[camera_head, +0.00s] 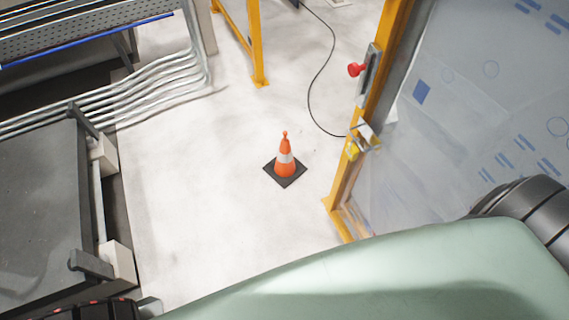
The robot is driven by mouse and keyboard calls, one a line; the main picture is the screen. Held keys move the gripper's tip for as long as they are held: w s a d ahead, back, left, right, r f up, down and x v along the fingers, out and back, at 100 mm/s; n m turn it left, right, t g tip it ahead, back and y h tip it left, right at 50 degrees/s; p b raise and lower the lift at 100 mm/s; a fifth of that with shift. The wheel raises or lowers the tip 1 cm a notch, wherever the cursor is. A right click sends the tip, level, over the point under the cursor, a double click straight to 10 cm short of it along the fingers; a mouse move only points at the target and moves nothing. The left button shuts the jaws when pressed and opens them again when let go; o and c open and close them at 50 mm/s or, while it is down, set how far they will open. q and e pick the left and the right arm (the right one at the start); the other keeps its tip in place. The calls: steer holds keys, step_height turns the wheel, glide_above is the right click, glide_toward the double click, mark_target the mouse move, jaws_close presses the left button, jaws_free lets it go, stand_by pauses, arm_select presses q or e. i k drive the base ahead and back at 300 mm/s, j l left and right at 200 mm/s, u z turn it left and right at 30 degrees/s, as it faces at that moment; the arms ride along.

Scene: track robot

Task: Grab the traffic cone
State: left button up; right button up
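The traffic cone (285,163) stands upright on the pale floor near the middle of the head view. It is orange with a white band, a small knob at its top and a dark square base. Nothing touches it. Neither of my grippers shows. Only dark parts of my own body show at the lower left and right edges, with my pale green body along the bottom.
A grey platform (40,215) stands at the left, with pale pipes (160,85) behind it. A yellow-framed clear panel (460,120) with a red knob (354,70) stands at the right. A black cable (318,85) lies behind the cone. Floor around the cone is clear.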

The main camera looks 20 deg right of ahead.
mark_target(284, 169)
steer(key=z, duration=0.35)
steer(key=i+j+z, duration=0.1)
steer(key=z, duration=0.3)
steer(key=i+j+z, duration=0.15)
steer(key=z, duration=0.25)
steer(key=i+j+z, duration=0.1)
steer(key=z, duration=0.25)
steer(key=j+z, duration=0.25)
steer(key=z, duration=0.15)
